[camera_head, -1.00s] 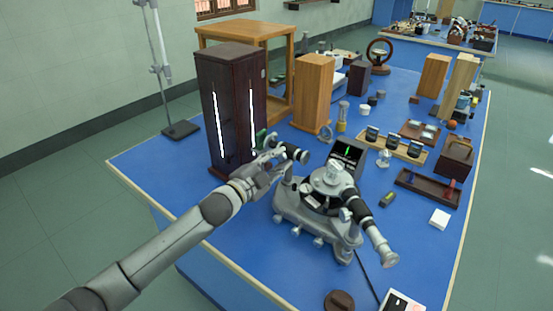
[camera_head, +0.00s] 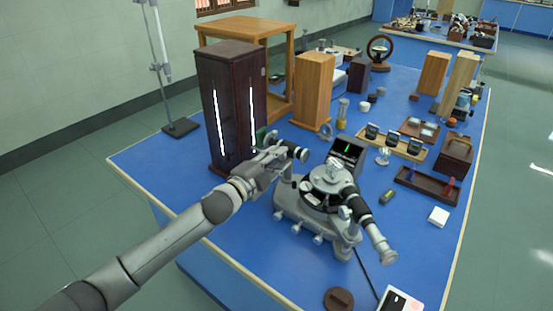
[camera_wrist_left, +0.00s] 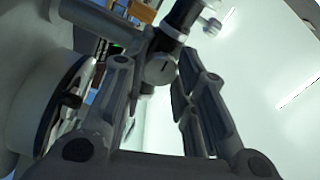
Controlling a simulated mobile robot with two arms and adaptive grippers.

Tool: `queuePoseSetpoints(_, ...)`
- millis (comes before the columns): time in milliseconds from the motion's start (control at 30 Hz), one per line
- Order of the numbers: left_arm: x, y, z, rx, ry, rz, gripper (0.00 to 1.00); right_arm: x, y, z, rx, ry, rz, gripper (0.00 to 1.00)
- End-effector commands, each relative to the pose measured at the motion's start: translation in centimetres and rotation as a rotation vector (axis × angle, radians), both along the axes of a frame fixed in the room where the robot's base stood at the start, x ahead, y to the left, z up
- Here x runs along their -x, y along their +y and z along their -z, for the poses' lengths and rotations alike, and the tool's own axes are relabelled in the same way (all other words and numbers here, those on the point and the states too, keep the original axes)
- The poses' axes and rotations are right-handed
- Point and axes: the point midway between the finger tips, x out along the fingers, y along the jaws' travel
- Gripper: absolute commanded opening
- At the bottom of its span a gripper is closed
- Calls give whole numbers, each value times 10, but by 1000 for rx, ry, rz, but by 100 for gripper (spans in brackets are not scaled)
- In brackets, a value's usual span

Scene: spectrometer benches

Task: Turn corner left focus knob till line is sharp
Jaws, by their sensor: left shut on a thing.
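The grey and black spectrometer (camera_head: 290,207) stands on the blue bench, with its black collimator tube reaching back left and its telescope (camera_head: 379,238) pointing front right. My left gripper (camera_head: 278,158) is at the collimator. In the left wrist view a round grey focus knob (camera_wrist_left: 160,69) with a dark index mark sits between the fingertips, and the gripper is shut on it. Behind the spectrometer a small dark screen (camera_head: 346,153) shows a short, thin green line. It is too small to judge its sharpness exactly. My right gripper is out of view.
A tall dark lamp cabinet (camera_head: 226,105) with bright slits stands just behind my left gripper. A wooden block (camera_head: 313,90), a rack (camera_head: 395,147) and a dark tray (camera_head: 428,187) stand farther back and right. The bench's front left is clear.

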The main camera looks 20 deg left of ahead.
Motion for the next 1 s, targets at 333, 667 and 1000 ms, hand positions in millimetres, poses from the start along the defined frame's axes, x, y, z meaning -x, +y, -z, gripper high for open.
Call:
queuePoseSetpoints(333,0,0,0,2,1,1,49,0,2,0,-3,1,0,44)
queuePoseSetpoints(667,5,2,1,0,2,1,49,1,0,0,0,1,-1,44)
queuePoseSetpoints(1000,50,18,2,0,3,0,49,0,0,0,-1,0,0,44)
